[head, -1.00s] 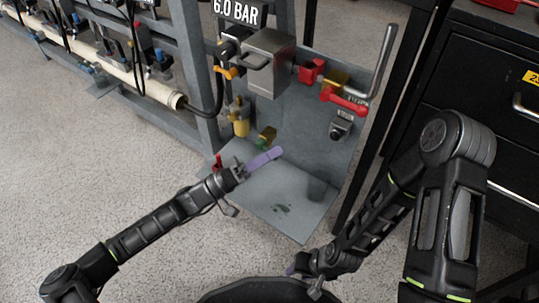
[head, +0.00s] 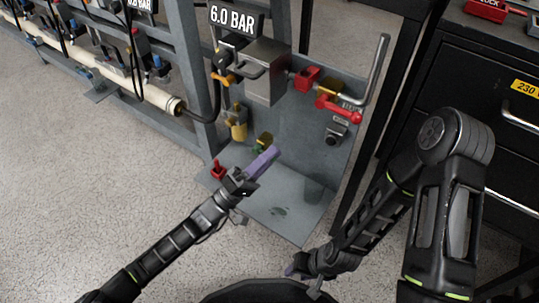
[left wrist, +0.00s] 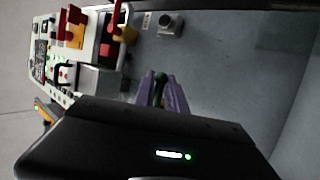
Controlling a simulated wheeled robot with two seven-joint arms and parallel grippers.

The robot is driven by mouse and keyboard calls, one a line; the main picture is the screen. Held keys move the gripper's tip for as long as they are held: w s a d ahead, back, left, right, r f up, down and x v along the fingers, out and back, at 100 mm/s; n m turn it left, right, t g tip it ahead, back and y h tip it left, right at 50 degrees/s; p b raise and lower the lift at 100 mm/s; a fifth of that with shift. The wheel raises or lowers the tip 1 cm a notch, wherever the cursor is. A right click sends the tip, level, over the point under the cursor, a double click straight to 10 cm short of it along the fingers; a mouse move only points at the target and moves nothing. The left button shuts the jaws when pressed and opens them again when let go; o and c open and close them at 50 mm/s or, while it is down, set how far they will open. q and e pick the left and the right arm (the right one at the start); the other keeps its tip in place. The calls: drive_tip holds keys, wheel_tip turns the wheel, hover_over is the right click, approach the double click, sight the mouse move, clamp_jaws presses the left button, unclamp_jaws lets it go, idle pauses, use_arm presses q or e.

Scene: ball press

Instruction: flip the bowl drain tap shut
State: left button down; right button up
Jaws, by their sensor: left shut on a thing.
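The drain tap shows a brass body (head: 265,138) low on the grey panel, below and right of the yellow bowl (head: 237,128). Its green lever is mostly hidden in the head view by my left gripper (head: 268,153). In the left wrist view the green lever (left wrist: 160,88) stands between the two purple fingers of my left gripper (left wrist: 162,85), which is shut on it. My right gripper (head: 297,272) is low in the head view, away from the panel, above a dark round rim. Its fingers are too small to tell open from shut.
A grey metal box (head: 266,72) and a red lever (head: 338,108) are above the tap. A small red valve (head: 217,168) stands left of my left gripper. The grey bottom plate (head: 285,215) is bare except for a small stain. A black cabinet (head: 480,90) is at right.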

use_arm(q)
drive_tip(key=c, duration=1.5)
unclamp_jaws()
drive_tip(key=p+v, duration=0.1)
drive_tip(key=v, duration=0.6)
drive_tip(key=shift+s+a+f, duration=0.15)
drive_tip(key=shift+a+f, duration=0.05)
drive_tip(key=shift+a, duration=0.15)
